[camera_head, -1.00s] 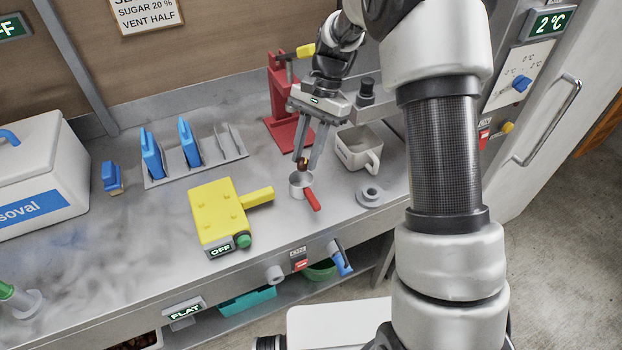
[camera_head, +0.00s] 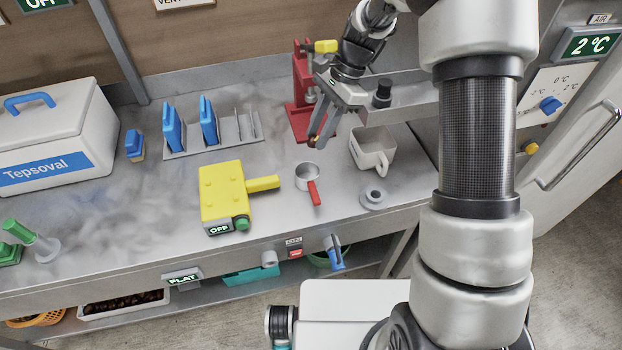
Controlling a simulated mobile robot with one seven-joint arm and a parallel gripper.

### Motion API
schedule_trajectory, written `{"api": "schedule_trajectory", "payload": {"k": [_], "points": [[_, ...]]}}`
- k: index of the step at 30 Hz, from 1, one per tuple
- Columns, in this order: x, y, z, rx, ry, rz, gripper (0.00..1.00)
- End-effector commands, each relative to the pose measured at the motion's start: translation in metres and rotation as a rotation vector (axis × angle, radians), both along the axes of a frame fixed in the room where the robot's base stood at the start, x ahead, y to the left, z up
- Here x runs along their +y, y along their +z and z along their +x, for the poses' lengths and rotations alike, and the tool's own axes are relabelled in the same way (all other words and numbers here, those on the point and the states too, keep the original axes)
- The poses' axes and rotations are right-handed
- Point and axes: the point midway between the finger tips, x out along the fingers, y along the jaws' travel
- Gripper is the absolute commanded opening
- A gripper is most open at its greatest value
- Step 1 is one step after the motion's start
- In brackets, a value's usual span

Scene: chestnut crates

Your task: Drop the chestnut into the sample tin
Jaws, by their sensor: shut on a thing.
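My gripper (camera_head: 318,138) is shut on the chestnut (camera_head: 313,142), a small brown thing at its fingertips. The gripper is tilted, its fingers pointing down and to the left. A small round metal cup (camera_head: 299,177) with a red handle stands on the steel counter; it looks like the sample tin. The chestnut shows just above and behind the cup's rim in the picture, apart from it. A white squarish mug (camera_head: 370,160) stands to the right of the cup.
A red press (camera_head: 299,100) stands close behind my gripper. A yellow block (camera_head: 222,196) with a handle lies left of the cup. A grey ring piece (camera_head: 373,198) lies to the right. A rack (camera_head: 240,138) with blue pieces stands at the back left.

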Motion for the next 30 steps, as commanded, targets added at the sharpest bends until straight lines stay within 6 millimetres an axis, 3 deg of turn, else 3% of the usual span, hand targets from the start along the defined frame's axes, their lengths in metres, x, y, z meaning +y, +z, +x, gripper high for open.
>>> {"api": "schedule_trajectory", "payload": {"k": [15, 27, 28, 30], "points": [[0.000, -0.053, 0.000, 0.000, 0.000, 0.000, 0.05], [0.000, -0.059, 0.000, 0.000, 0.000, 0.000, 0.05], [0.000, -0.059, 0.000, 0.000, 0.000, 0.000, 0.31], [0.000, -0.059, 0.000, -0.001, 0.000, -0.001, 0.42]]}}
